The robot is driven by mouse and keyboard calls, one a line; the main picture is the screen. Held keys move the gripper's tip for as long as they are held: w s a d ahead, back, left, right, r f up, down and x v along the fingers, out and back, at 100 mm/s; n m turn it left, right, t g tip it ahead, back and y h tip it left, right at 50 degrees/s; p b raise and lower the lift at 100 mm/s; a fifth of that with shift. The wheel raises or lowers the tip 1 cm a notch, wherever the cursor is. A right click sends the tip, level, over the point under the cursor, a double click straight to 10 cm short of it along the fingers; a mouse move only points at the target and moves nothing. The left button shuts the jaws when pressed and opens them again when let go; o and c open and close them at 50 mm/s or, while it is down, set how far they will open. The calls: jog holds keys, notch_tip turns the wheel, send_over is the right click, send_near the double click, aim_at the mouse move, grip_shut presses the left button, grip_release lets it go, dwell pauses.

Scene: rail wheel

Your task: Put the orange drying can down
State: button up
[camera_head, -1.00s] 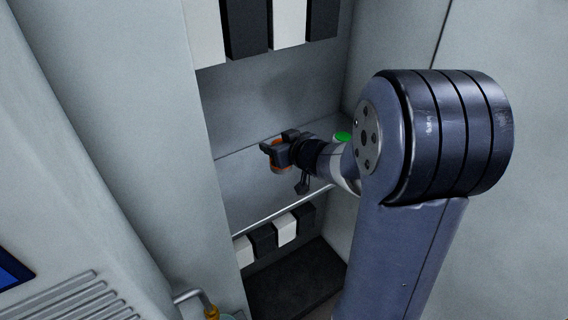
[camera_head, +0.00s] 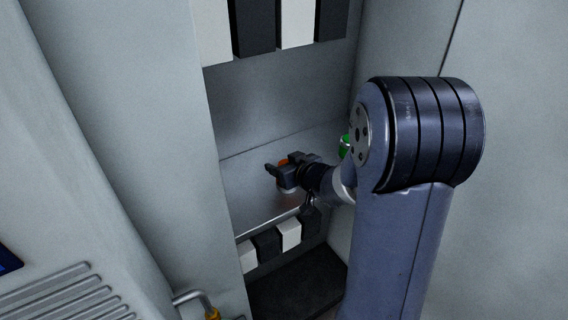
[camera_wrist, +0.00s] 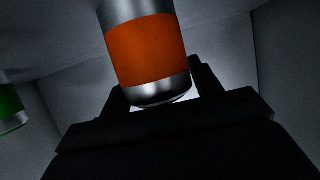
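The orange drying can (camera_head: 283,161), with silver ends, is at the shelf inside the cabinet, partly hidden by my gripper in the head view. In the wrist view the can (camera_wrist: 146,50) shows large, its orange band between two metallic ends and one rounded end near the fingers. My gripper (camera_head: 278,175) is low over the shelf, with its fingers on either side of the can. In the wrist view the fingers (camera_wrist: 160,90) flank the can closely, with a thin gap at the right. I cannot tell whether they grip it or whether the can touches the shelf.
A green can (camera_head: 345,147) stands to the right, partly behind my arm; it also shows in the wrist view (camera_wrist: 12,107). The shelf (camera_head: 243,197) has bare room left of my gripper. Cabinet walls enclose it; black and white blocks (camera_head: 290,235) line up below.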

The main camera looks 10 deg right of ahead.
jog(key=shift+o, duration=1.3)
jog(key=shift+r, duration=0.1)
jog(key=shift+s+r, duration=0.1)
jog(key=shift+r, duration=0.05)
jog(key=p+v, duration=0.2)
jog(key=v, duration=0.9)
jog(key=shift+s+r, duration=0.15)
jog(key=shift+s, duration=0.2)
jog(key=shift+d, duration=0.15)
